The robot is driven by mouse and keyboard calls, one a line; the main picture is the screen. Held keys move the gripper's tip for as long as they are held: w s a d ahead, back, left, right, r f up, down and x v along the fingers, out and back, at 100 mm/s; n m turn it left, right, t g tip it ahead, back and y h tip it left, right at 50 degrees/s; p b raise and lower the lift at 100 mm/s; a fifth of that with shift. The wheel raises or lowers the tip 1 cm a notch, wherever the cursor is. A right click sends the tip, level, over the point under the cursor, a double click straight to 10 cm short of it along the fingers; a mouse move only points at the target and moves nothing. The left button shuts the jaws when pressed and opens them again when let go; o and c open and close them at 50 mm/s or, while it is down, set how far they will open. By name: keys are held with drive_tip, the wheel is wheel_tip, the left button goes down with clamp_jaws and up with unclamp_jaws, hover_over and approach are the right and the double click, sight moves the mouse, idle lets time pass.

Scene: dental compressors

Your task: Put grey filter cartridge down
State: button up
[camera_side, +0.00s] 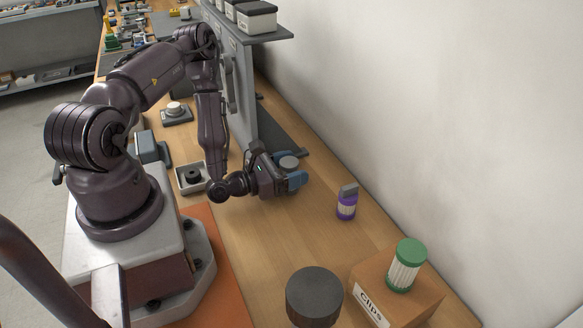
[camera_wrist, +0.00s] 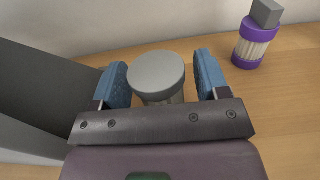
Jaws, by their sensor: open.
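The grey filter cartridge (camera_wrist: 157,74) has a round grey cap and stands between the two blue fingers of my gripper (camera_wrist: 163,85) in the wrist view. A gap shows on each side of the cap, so the fingers are apart from it. In the side view my gripper (camera_side: 294,174) is low over the wooden bench, with the grey cap (camera_side: 289,162) showing between its fingers. The lower body of the cartridge is mostly hidden by the gripper. I cannot tell for certain that its base touches the bench.
A purple filter cartridge (camera_side: 346,204) with a grey block on top stands to the right. A green-capped cartridge (camera_side: 405,266) stands on the cardboard Clips box (camera_side: 398,300). A dark round cylinder (camera_side: 314,292) is in front. A grey shelf stand (camera_side: 243,95) rises behind my gripper. Bare bench lies between.

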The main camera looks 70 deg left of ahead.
sight(281, 169)
drive_tip(key=shift+r, duration=0.15)
drive_tip(key=s, duration=0.5)
drive_tip(key=shift+s+r, duration=0.15)
drive_tip(key=shift+r, duration=0.05)
drive_tip(key=w+d+r+m+g+h, duration=0.1)
drive_tip(key=d+r+m+g+h, duration=0.1)
drive_tip(key=d+r+m+h, duration=0.45)
drive_tip(key=w+d+r+m+g+h, duration=0.1)
drive_tip(key=d+r+m+g+h, duration=0.15)
drive_tip(key=r+m+h, duration=0.6)
drive_tip(key=s+d+r+m+g, duration=0.55)
drive_tip(key=d+m+g, duration=0.2)
drive_tip(key=g, duration=0.35)
drive_tip(key=s+a+r+m+t+y, duration=0.1)
drive_tip(key=s+a+r+m+y, duration=0.1)
drive_tip(key=r+m+y, duration=0.3)
drive_tip(key=s+a+r+m+t+y, duration=0.2)
drive_tip(key=s+a+r+m+y, duration=0.1)
drive_tip(key=m+y, duration=0.5)
wheel_tip(281, 169, up, 2)
drive_tip(key=shift+a+r+y, duration=0.2)
drive_tip(key=shift+a+y, duration=0.3)
drive_tip(key=shift+y, duration=0.5)
